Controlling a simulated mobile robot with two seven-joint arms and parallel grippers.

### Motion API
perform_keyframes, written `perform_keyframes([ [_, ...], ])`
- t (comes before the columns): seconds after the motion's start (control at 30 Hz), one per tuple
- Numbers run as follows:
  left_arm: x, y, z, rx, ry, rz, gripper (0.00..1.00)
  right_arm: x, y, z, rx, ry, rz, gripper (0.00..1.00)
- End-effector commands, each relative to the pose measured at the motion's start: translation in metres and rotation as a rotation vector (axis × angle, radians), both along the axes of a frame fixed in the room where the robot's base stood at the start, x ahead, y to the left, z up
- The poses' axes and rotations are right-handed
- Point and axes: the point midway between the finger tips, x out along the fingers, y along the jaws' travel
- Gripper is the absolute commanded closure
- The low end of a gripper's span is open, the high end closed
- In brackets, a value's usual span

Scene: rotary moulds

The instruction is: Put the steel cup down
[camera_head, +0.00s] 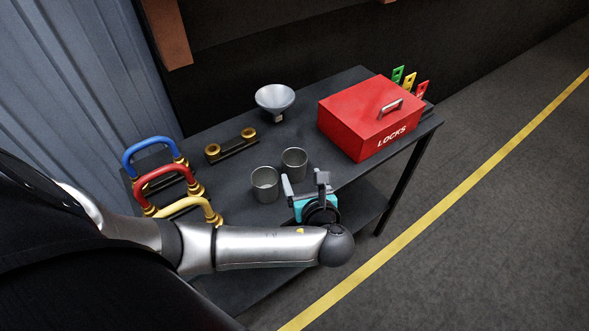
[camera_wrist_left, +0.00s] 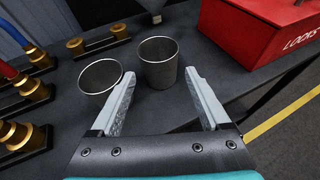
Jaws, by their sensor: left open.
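Two grey steel cups stand on the dark table. One cup (camera_head: 265,187) is nearer and to the left; the other cup (camera_head: 294,165) is behind it to the right. Both are upright with open mouths in the head view. My left gripper (camera_head: 305,182) is open and empty in front of the right-hand cup. In the left wrist view, the right-hand cup (camera_wrist_left: 159,66) lies just beyond the gap between my fingertips (camera_wrist_left: 160,76). The other cup (camera_wrist_left: 100,78) is beside my left-hand finger; I cannot tell whether they touch. My right gripper is out of view.
A red LOCKS box (camera_head: 370,115) stands at the back right with coloured tags (camera_head: 409,83) behind it. A funnel (camera_head: 274,99) and a brass-fitted bar (camera_head: 231,146) are behind the cups. Blue, red and yellow handles (camera_head: 168,178) stand at the left.

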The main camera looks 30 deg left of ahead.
Motion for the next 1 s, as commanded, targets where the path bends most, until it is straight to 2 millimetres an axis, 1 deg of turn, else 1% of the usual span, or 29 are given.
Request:
perform_keyframes([
  [0.03,0.007,0.008,-0.005,0.004,-0.002,0.003,0.2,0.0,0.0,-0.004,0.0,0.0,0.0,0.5],
  [0.1,0.013,0.014,-0.009,0.002,-0.001,0.002,0.2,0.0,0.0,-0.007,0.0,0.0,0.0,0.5],
  [0.37,0.025,0.026,-0.016,-0.001,-0.001,0.001,0.2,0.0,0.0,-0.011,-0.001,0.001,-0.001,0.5],
  [0.5,0.038,0.041,-0.028,0.001,-0.001,0.003,0.2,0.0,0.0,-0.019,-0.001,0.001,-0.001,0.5],
  [0.63,0.048,0.051,-0.034,-0.002,0.0,0.002,0.2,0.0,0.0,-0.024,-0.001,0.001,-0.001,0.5],
  [0.73,0.052,0.055,-0.036,-0.003,0.0,0.001,0.2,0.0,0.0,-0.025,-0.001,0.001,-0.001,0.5],
  [0.93,0.053,0.055,-0.036,-0.004,0.001,0.0,0.2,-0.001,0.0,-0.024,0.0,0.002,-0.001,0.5],
  [0.97,0.053,0.055,-0.036,-0.004,0.001,0.0,0.21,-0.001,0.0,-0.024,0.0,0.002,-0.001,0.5],
  [1.0,0.053,0.055,-0.036,-0.004,0.001,0.0,0.26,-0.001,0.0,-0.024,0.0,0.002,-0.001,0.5],
])
